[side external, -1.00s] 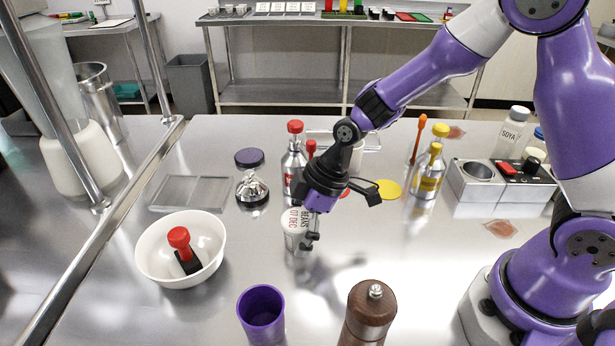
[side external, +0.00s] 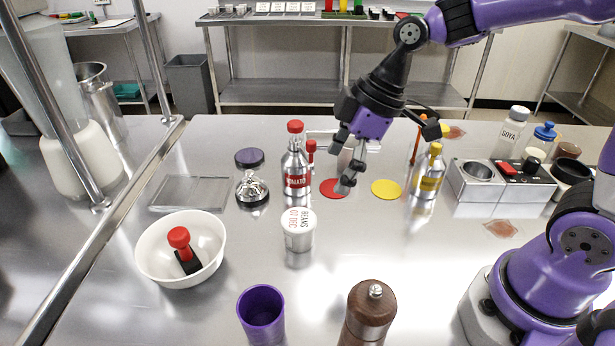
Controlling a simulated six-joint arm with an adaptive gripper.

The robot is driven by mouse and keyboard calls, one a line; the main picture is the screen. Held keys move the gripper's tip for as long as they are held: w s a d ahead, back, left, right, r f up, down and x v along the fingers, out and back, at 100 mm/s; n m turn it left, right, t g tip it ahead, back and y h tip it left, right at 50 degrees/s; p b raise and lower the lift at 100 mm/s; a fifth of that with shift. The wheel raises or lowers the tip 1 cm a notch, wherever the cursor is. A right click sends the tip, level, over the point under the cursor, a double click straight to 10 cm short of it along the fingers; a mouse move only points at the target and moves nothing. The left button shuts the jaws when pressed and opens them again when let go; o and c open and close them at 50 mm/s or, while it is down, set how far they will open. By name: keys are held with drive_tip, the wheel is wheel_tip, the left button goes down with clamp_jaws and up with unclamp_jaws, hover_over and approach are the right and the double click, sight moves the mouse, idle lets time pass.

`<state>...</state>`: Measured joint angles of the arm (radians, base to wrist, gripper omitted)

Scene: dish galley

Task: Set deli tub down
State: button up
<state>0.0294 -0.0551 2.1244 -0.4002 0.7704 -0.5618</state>
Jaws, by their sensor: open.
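The deli tub (side external: 299,230) stands upright on the steel counter (side external: 400,275). It is a small clear tub with a white lid marked BEANS 07 DEC in red and dark letters. My gripper (side external: 350,180) is open and empty, above and behind the tub to its right, clear of it. Its fingers point down over the area by the red disc (side external: 331,188).
A white bowl (side external: 150,255) holding a red-knobbed tool is left of the tub. A purple cup (side external: 261,310) and brown pepper mill (side external: 368,312) stand in front. The tomato bottle (side external: 296,172), yellow disc (side external: 386,190) and mustard-coloured bottle (side external: 428,175) are behind. Counter right of the tub is clear.

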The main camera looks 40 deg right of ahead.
drive_tip(key=s+d+r+m+t+h, duration=0.2)
drive_tip(key=s+d+r+m+h, duration=0.1)
drive_tip(key=s+d+m, duration=0.3)
drive_tip(key=s+r+m, duration=0.1)
drive_tip(key=s+m, duration=0.1)
drive_tip(key=m, duration=0.1)
drive_tip(key=shift+s+d+m+t, duration=0.3)
drive_tip(key=shift+s+m, duration=0.1)
